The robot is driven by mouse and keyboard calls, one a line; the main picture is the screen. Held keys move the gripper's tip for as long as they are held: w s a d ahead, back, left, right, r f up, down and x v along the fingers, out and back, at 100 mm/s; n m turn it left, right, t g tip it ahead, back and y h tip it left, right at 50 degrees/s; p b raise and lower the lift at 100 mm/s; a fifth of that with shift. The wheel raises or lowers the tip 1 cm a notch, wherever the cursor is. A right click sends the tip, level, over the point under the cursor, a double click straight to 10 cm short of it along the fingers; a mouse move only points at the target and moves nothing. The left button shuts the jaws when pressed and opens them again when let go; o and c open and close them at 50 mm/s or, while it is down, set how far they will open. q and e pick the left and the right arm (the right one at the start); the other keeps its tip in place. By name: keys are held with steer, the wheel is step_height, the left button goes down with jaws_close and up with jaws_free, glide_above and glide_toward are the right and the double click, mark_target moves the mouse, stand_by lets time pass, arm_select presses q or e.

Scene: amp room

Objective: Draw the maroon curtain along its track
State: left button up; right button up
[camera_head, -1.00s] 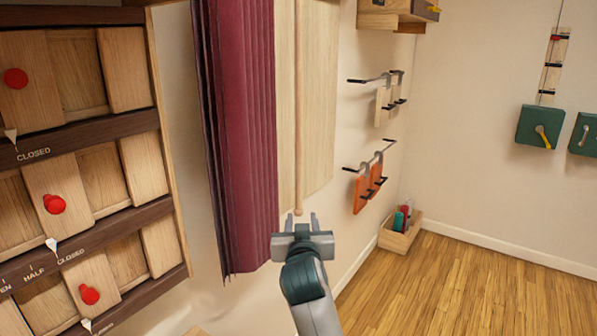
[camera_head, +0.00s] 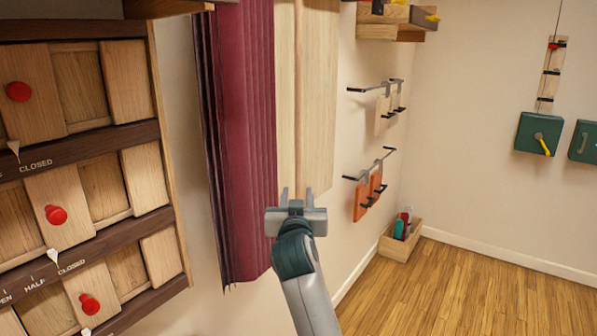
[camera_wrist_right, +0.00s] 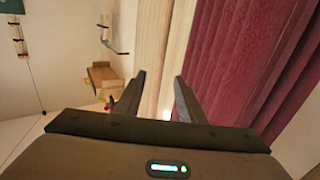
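The maroon curtain (camera_head: 243,150) hangs in a gathered bundle of folds in the head view, with its top out of frame. A thin wooden rod (camera_head: 298,90) hangs just right of it, in front of a pale wood panel (camera_head: 319,110). My right gripper (camera_head: 297,190) is open at the rod's lower end, which it partly hides. The rod lines up between the fingers, but I cannot tell whether they touch it. In the right wrist view the fingers (camera_wrist_right: 157,88) stand apart, with the curtain (camera_wrist_right: 235,55) to the right. The track and my left gripper are not in view.
A wooden cabinet (camera_head: 80,135) with sliding panels and red knobs stands at the left. Wall hooks hold orange pieces (camera_head: 368,195) at the right. A small wooden box (camera_head: 401,240) sits on the floor below. The wood floor (camera_head: 470,290) at right is clear.

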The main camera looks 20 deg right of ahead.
mark_target(299, 173)
steer(key=p+x, duration=0.5)
steer(key=x, duration=0.9)
steer(key=shift+d, duration=0.1)
steer(key=shift+x, duration=0.75)
steer(key=shift+f, duration=0.1)
jaws_close()
